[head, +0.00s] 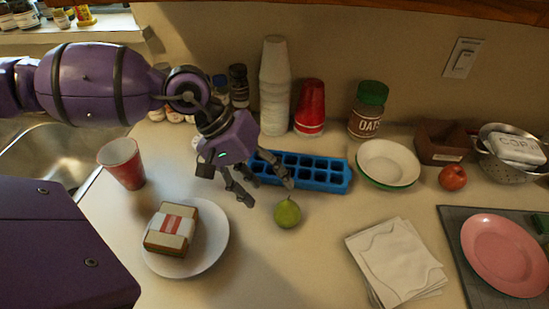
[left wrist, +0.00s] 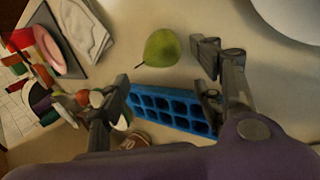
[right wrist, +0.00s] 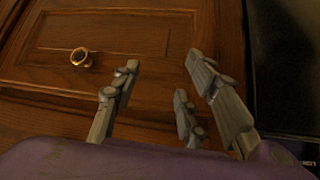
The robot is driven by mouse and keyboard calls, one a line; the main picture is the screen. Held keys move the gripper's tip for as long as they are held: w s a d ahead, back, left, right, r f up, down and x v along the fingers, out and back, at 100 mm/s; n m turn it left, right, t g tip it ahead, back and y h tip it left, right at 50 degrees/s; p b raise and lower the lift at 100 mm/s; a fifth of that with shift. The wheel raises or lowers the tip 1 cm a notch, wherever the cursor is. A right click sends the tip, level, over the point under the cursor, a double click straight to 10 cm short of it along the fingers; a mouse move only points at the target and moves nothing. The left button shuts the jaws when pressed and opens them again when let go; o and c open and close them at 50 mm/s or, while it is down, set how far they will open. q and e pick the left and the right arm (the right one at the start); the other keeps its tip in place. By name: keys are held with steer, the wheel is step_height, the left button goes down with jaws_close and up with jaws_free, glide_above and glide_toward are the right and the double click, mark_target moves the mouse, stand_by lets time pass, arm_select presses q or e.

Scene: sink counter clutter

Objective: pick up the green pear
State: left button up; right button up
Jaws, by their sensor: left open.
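The green pear (head: 287,213) stands on the counter in front of the blue ice cube tray, stem up. My left gripper (head: 266,192) is open and empty, above the counter just left of and behind the pear. In the left wrist view the pear (left wrist: 161,48) lies beyond the open fingers (left wrist: 165,85), apart from them, with its stem pointing lower left. My right gripper (right wrist: 160,85) is seen only in the right wrist view, its fingers spread and empty in front of a wooden cabinet door.
The blue ice cube tray (head: 334,180) lies behind the pear, partly under my left fingers. A white plate (head: 217,252) with a wrapped sandwich (head: 172,229) is to the left. White napkins (head: 395,262) lie to the right. Counter in front of the pear is clear.

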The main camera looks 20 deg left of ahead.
mark_target(284, 206)
arm_select(q)
steer(key=x, duration=0.2)
steer(key=p+x, duration=0.1)
steer(key=x, duration=0.4)
steer(key=shift+s+d+f, duration=0.2)
steer(key=shift+s+f, duration=0.1)
steer(key=shift+f, duration=0.05)
steer(key=shift+c, duration=0.2)
steer(key=c, duration=1.3)
steer(key=shift+o, duration=0.2)
steer(key=shift+r, duration=0.15)
